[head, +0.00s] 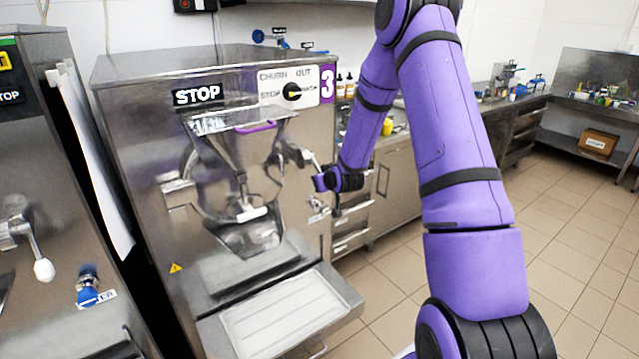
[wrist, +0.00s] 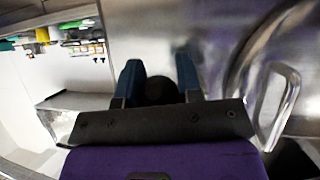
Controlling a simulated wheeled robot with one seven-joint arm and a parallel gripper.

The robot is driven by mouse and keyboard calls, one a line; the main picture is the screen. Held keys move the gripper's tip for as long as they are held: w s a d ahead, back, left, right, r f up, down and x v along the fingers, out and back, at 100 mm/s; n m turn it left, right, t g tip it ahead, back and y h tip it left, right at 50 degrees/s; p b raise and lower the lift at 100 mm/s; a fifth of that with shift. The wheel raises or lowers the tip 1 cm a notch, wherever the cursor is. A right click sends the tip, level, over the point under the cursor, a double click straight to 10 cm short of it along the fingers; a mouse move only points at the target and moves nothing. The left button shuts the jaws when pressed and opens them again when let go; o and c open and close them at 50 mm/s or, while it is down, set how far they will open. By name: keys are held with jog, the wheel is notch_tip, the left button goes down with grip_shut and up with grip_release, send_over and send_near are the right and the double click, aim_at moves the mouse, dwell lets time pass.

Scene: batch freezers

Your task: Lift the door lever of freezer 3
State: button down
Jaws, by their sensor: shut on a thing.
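Freezer 3 (head: 125,120) is a steel machine with a purple "3" label, a STOP sign and a dial. Its front door (head: 245,180) has a hopper-shaped cover with a purple strip on top. The metal door lever (head: 306,158) juts out at the door's right side, partly hidden at its end by my gripper (head: 320,183). In the wrist view, my gripper (wrist: 158,75) has its two blue fingers closed around a dark rounded end, seemingly the lever's grip. The exact contact is too dark to make out.
A steel drip tray (head: 285,315) sticks out below the door. Another freezer (head: 35,200) with a white-knobbed handle stands at left. A counter with drawers (head: 375,190) runs behind my arm. The tiled floor (head: 570,215) at right is clear.

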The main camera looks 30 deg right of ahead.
jog(key=s+r+g, duration=0.1)
jog(key=r+g, duration=0.1)
jog(key=shift+s+g, duration=0.15)
jog(key=shift+g, duration=0.15)
jog(key=r+g, duration=0.1)
jog(key=s+r+g, duration=0.1)
jog(key=g, duration=0.1)
jog(key=shift+r+n, duration=0.2)
jog(key=shift+n, duration=0.2)
notch_tip(320, 180, up, 3)
jog(key=g, duration=0.3)
jog(key=shift+f+g, duration=0.2)
jog(key=shift+g, duration=0.2)
jog(key=shift+w+r+g, duration=0.15)
jog(key=shift+r+g, duration=1.05)
jog(key=shift+g, duration=0.4)
jog(key=shift+n, duration=0.3)
jog(key=c, duration=0.8)
grip_release()
jog(key=r, duration=0.3)
jog(key=a+r, duration=0.1)
jog(key=r, duration=0.3)
jog(key=w+a+r, duration=0.1)
jog(key=r, duration=0.2)
jog(key=shift+r, duration=0.35)
